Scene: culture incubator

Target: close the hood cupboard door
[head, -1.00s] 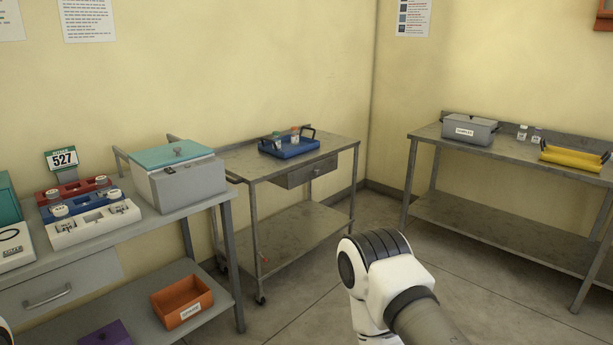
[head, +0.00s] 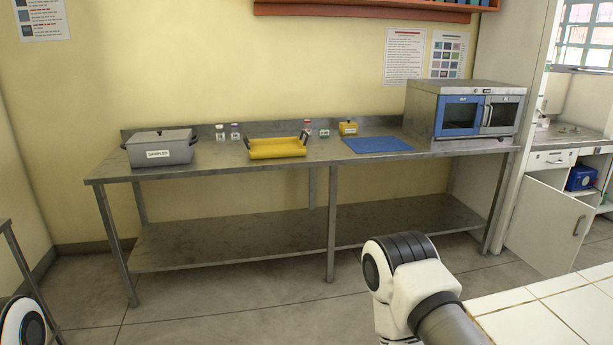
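The cupboard door (head: 545,226) is at the right of the head view, below the hood's worktop. It is a pale panel with a grey bar handle (head: 579,225), and it stands swung open. Part of the cupboard's inside shows to its right, with a blue object (head: 582,178) on a shelf. The cupboard's far right side is cut off by the picture's edge. Only links of my arms show, at the bottom right of centre and in the bottom left corner. Neither gripper is in view, and both are well away from the door.
A long steel table (head: 250,152) stands along the back wall. It holds a grey samples box (head: 160,148), a yellow tray (head: 277,148), a blue mat (head: 377,145) and an incubator (head: 465,110). A white tiled counter (head: 550,315) fills the bottom right. Floor before the table is clear.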

